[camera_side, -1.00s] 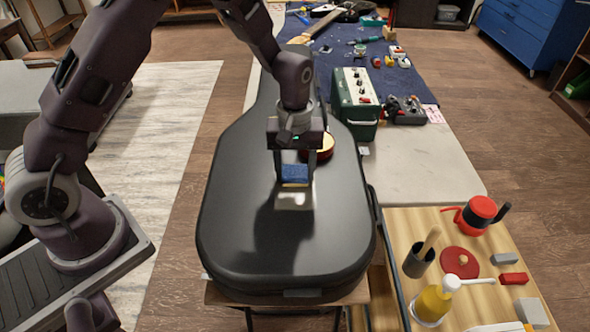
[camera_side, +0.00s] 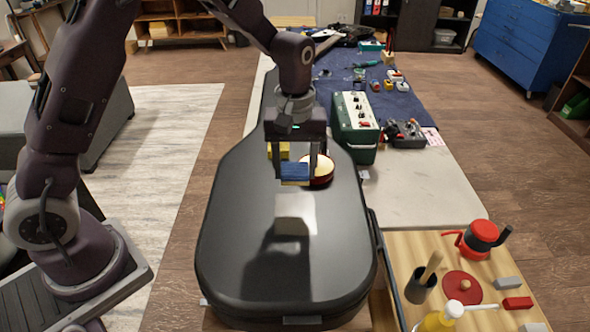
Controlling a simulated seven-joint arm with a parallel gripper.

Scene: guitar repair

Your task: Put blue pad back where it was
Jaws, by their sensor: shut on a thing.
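The blue pad (camera_side: 295,172), with a yellowish underside, is held between the fingers of my gripper (camera_side: 295,176). My gripper points down over the black guitar case (camera_side: 235,240) and is shut on the pad. The pad looks raised above the lid, with a shadow on the case below it. A yellow block (camera_side: 278,151) shows just behind the pad, partly hidden by my gripper. A round dark-red tin with a cream top (camera_side: 322,166) stands close to the right finger.
A pale square patch (camera_side: 292,214) shows on the lid in front of the pad; I cannot tell whether it is an object. A green amplifier (camera_side: 354,125) stands right of the case. A wooden board (camera_side: 420,265) with a red pot (camera_side: 480,236) is at the lower right. The lid's front is clear.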

